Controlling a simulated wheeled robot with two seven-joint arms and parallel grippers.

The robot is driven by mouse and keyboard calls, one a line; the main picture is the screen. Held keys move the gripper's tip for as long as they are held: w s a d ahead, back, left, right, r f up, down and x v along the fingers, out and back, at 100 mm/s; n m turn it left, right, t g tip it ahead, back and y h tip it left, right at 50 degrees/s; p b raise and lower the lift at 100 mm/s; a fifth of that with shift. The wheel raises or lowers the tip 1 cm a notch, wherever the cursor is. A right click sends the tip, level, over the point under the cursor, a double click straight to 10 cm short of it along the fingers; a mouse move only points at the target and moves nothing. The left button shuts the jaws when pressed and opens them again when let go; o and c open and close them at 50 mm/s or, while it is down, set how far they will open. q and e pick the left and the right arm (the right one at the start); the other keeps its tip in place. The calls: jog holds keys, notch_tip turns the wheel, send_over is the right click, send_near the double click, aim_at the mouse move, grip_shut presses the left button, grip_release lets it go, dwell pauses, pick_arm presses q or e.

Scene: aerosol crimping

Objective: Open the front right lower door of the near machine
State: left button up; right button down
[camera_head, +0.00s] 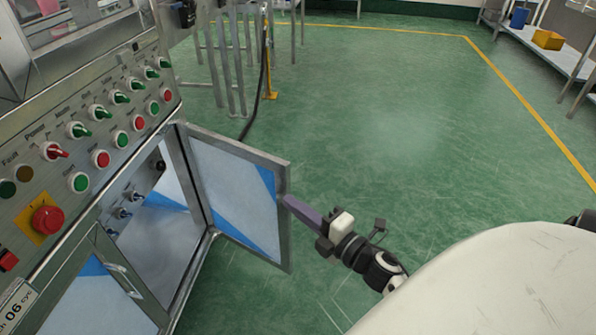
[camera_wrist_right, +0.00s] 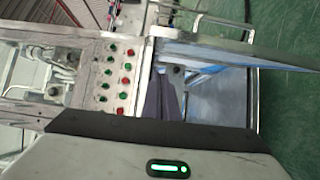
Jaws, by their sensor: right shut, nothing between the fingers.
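The front right lower door (camera_head: 235,193) of the near machine stands swung open in the head view, a metal frame with a pale and blue panel. It also shows in the right wrist view (camera_wrist_right: 235,52). Behind it the open compartment (camera_head: 165,240) shows small fittings inside. My right gripper (camera_head: 288,200) is shut and empty, its purple fingers at the door's free edge; I cannot tell whether they touch it. In the right wrist view the fingers (camera_wrist_right: 162,98) point toward the opening. My left gripper is not in view.
The left lower door (camera_head: 105,295) with its handle is closed. The sloped control panel (camera_head: 100,130) above carries several buttons and a red emergency stop (camera_head: 46,220). The green floor (camera_head: 400,120) to the right is clear. A shelf (camera_head: 545,50) with bins stands far right.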

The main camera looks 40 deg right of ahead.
aim_at(284, 181)
jog(key=w, duration=0.2)
jog(key=w+d, duration=0.1)
jog(key=w, duration=0.2)
jog(key=w+d, duration=0.1)
jog(key=w, duration=0.2)
jog(key=shift+f+b, duration=0.1)
jog(key=shift+b, duration=0.3)
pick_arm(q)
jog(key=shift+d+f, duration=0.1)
pick_arm(e)
jog(key=shift+w+d, duration=0.15)
jog(key=shift+d, duration=0.45)
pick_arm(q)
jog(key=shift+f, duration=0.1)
pick_arm(e)
jog(key=shift+w, duration=0.1)
